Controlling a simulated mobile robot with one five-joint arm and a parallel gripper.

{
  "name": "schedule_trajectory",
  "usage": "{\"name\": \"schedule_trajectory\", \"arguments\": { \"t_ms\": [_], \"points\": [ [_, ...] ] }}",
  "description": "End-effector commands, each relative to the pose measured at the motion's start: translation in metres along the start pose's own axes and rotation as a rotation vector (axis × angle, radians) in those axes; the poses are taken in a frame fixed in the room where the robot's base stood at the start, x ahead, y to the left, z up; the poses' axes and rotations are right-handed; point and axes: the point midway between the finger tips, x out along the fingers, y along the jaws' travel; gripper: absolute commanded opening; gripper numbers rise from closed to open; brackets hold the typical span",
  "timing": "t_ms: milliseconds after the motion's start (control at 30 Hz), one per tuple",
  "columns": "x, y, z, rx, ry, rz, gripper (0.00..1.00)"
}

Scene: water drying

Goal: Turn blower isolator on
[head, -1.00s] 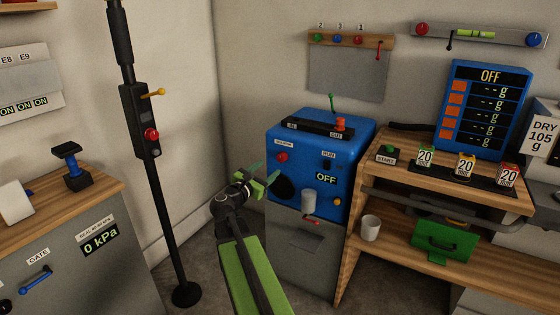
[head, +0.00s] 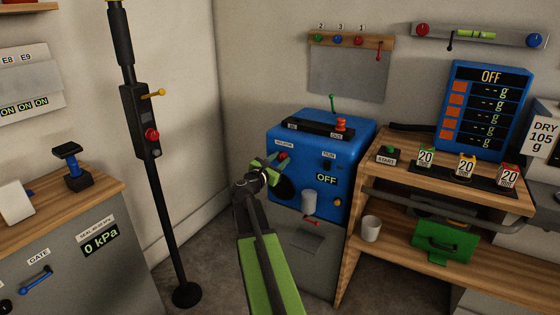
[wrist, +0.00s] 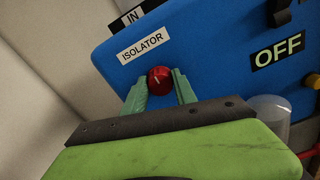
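The blower is a blue box (head: 350,150) on a grey base. Its red isolator knob (head: 284,156) is on the front, under the ISOLATOR label. In the wrist view the round red knob (wrist: 160,80), with a pale line mark, shows between the tips of my gripper (wrist: 160,88). A finger stands on each side of it, with small gaps; contact is not clear. In the head view my gripper (head: 275,161) is at the front left of the box and partly covers the knob. The blower display (head: 326,178) reads OFF.
A lever with a green tip (head: 332,104) and a red-orange knob (head: 341,124) stand on the box top. A clear cup (head: 309,201) is at the front. A wooden bench (head: 405,178) stands right, a black post (head: 165,210) left.

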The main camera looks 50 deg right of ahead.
Motion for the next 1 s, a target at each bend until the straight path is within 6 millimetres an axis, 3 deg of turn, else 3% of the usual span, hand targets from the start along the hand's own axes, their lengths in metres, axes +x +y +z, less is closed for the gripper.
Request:
{"name": "schedule_trajectory", "arguments": {
  "t_ms": [33, 200, 567, 1000],
  "points": [
    [-0.0001, 0.0000, 0.0000, 0.000, 0.000, 0.000, 0.23],
    [0.0000, 0.0000, 0.0000, 0.000, 0.000, 0.000, 0.00],
    [0.0001, -0.0004, 0.0000, 0.040, 0.000, 0.000, 0.00],
    [0.0005, -0.0020, -0.0001, 0.364, -0.001, -0.002, 0.00]
  ]
}}
